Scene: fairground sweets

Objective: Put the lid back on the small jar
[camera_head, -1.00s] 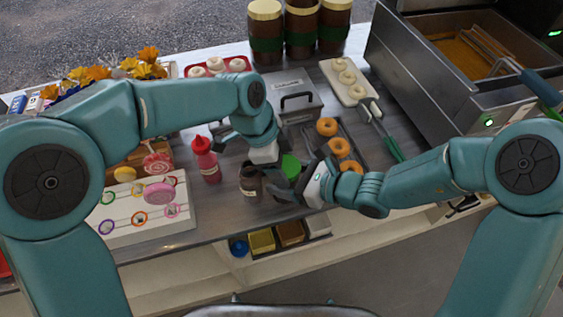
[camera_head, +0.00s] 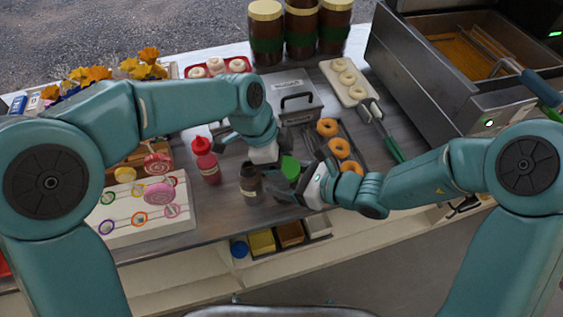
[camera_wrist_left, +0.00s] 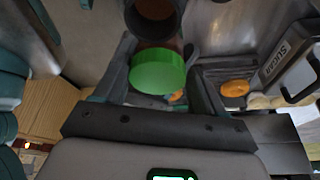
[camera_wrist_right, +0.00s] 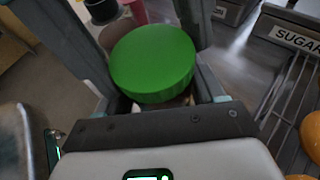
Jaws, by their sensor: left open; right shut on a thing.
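The green lid (camera_head: 290,167) is held level by my right gripper (camera_head: 297,178), which is shut on it. It fills the space between the fingers in the right wrist view (camera_wrist_right: 153,62). A brown jar (camera_wrist_right: 118,36) stands just beyond it there; in the left wrist view a brown jar body (camera_wrist_left: 152,20) shows directly behind the lid. I cannot tell whether lid and jar touch. My left gripper (camera_head: 268,162) is open close to the lid, its fingers spread to either side of the lid in the left wrist view. The arms partly hide the jar in the head view.
A dark labelled container (camera_head: 250,187) and a red bottle (camera_head: 207,162) stand left of the grippers. The sugar box (camera_head: 297,103) and a rack of doughnuts (camera_head: 339,148) are behind and right. A lollipop board (camera_head: 140,232) lies left. The counter's front edge is close.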

